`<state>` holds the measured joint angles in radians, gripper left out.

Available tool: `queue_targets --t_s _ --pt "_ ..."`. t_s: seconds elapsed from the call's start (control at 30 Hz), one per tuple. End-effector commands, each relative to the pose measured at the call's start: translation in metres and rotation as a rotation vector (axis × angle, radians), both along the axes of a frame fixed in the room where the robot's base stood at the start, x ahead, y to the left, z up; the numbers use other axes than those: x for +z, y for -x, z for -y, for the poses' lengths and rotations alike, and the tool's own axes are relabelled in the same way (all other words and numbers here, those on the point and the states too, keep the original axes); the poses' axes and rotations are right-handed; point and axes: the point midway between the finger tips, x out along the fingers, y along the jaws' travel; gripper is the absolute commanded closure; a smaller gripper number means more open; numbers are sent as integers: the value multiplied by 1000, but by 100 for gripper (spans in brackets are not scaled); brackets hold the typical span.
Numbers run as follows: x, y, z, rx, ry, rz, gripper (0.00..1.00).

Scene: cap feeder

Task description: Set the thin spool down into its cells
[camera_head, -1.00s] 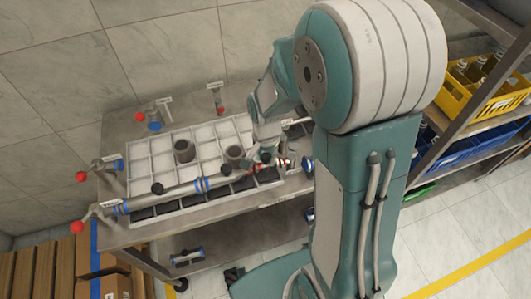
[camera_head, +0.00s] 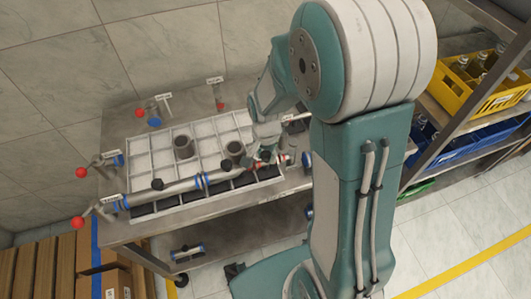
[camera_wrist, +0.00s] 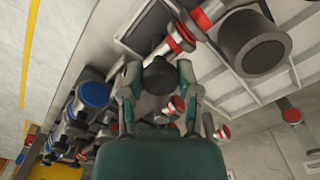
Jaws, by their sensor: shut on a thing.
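A white tray (camera_head: 140,165) divided into cells lies on the grey table. Two thick dark grey spools, one on the left (camera_head: 183,147) and one on the right (camera_head: 235,150), stand upright in its cells. My gripper (camera_head: 266,152) is low over the tray's right end, partly hidden by my arm. In the wrist view my gripper (camera_wrist: 158,80) is shut around a dark, round-ended piece (camera_wrist: 159,74), which I take for the thin spool. Its lower part is hidden, so I cannot tell whether it touches a cell. A thick spool (camera_wrist: 253,42) shows to its right.
A long pipe with blue rings (camera_head: 185,189) lies along the tray's front side. Red-knobbed valves (camera_head: 98,163) stand at the table's left. Shelves with a yellow crate (camera_head: 490,88) and a blue crate (camera_head: 465,140) are at the right.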

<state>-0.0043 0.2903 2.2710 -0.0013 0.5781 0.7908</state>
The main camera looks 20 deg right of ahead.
Motion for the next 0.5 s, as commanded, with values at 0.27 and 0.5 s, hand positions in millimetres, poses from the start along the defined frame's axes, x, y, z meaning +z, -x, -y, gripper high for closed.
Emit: queue_targets --t_s 0.27,0.5 --pt "0 0 0 0 0 0 17" --pt "0 0 0 0 0 0 17"
